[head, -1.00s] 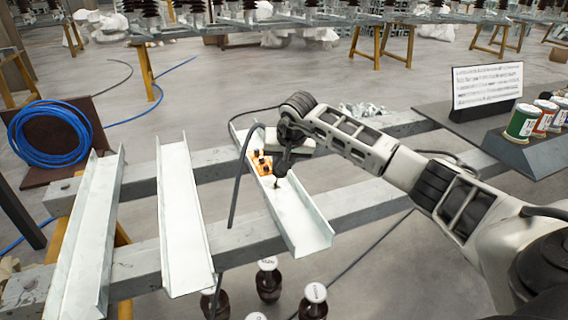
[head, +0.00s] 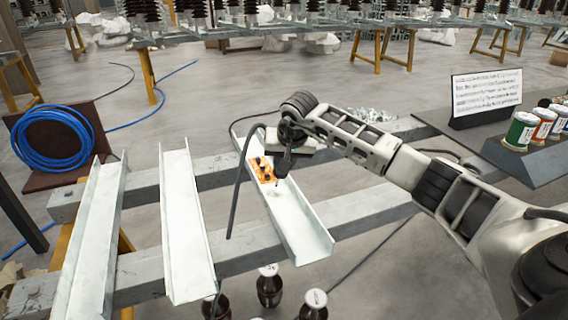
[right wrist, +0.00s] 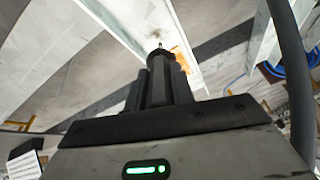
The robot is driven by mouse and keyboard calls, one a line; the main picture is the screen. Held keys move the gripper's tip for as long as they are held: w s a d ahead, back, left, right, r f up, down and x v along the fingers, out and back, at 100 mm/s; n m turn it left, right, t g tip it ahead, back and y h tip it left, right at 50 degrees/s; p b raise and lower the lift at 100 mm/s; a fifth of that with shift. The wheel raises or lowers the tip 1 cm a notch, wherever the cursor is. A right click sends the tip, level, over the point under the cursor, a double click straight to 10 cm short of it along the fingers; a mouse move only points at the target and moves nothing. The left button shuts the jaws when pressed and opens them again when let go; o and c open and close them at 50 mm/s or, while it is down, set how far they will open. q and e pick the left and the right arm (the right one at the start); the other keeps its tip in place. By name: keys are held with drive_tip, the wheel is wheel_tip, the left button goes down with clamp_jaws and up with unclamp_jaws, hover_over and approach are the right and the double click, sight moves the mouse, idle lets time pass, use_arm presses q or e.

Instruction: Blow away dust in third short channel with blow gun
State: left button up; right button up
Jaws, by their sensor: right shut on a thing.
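Three pale metal channels lie side by side across grey beams: the left (head: 92,245), the middle (head: 187,230) and the third, on the right (head: 305,238). My right gripper (head: 283,165) is above the third channel. In the right wrist view my right gripper (right wrist: 160,72) is shut on the dark blow gun (right wrist: 160,54), whose thin metal tip points at the channel. A small brownish dust mark (head: 273,193) shows on the channel floor near the tip. An orange patch with dark bits (head: 263,172) is beside the gripper. My left gripper is out of view.
A dark hose (head: 238,190) hangs left of my gripper. Brown bottles (head: 270,288) stand below the beams. A blue hose coil (head: 50,138) is at left. Spools (head: 520,131) and a sign (head: 486,97) are at right.

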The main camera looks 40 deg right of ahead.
drive_tip(key=shift+r+p, duration=2)
drive_tip(key=shift+r, duration=1.15)
